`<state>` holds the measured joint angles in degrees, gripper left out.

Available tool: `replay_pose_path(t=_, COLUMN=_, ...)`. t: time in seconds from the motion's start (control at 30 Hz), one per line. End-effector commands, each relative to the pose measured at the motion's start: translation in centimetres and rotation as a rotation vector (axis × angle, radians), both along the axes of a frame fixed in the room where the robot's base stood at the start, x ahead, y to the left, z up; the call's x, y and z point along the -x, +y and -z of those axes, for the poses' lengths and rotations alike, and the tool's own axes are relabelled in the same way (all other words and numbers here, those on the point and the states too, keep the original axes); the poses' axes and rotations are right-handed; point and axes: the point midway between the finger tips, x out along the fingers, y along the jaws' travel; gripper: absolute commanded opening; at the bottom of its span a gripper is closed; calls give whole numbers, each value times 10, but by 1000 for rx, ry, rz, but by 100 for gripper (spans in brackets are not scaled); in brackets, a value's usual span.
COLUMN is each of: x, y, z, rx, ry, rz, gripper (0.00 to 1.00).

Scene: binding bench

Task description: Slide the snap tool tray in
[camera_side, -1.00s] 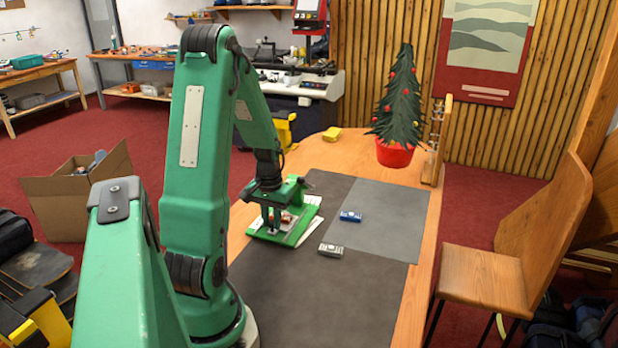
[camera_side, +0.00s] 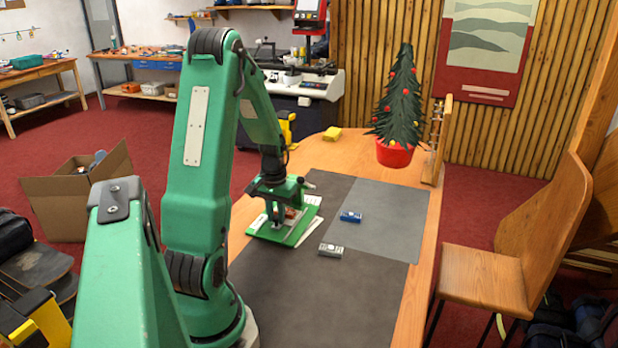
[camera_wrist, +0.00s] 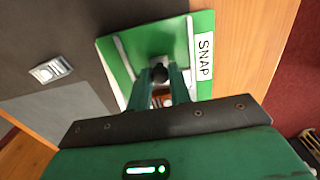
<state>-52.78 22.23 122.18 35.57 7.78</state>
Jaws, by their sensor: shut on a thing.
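The green snap station (camera_side: 298,236), a flat board with pale rails, lies on the bench mat. In the wrist view its green board (camera_wrist: 119,62) bears a white SNAP label (camera_wrist: 204,57). A grey metal piece (camera_wrist: 155,38) sits between the rails, with a dark round knob (camera_wrist: 160,73) at its near end. My gripper (camera_side: 279,217) is low over the station. Its fingers (camera_wrist: 163,80) are shut on the knob of what looks like the tool tray. A small red part shows beside the fingers. The fingers hide the tray's near end, and I cannot tell how deep it sits.
A potted tree (camera_side: 395,150) and a wooden rack (camera_side: 437,145) stand at the back right. The front of the mat (camera_side: 315,300) is clear.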

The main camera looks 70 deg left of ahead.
Motion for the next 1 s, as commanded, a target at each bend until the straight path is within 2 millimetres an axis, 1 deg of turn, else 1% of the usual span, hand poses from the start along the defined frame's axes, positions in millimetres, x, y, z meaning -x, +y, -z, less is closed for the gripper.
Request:
replay_pose_path(t=0.07, x=0, y=0, z=0, rx=-1, ry=-1, rz=-1, gripper=9)
replay_pose_path(t=0.1, x=0, y=0, z=0, rx=-1, ry=-1, rz=-1, gripper=26)
replay_pose_path(t=0.13, x=0, y=0, z=0, rx=-1, ry=-1, rz=-1, gripper=29)
replay_pose_path(t=0.4, x=0, y=0, z=0, rx=-1, ry=-1, rz=0, gripper=29)
replay_pose_path(t=0.57, x=0, y=0, z=-4, rx=-1, ry=-1, rz=0, gripper=29)
replay_pose_path(t=1.0, x=0, y=0, z=-34, rx=-1, ry=-1, rz=0, gripper=29)
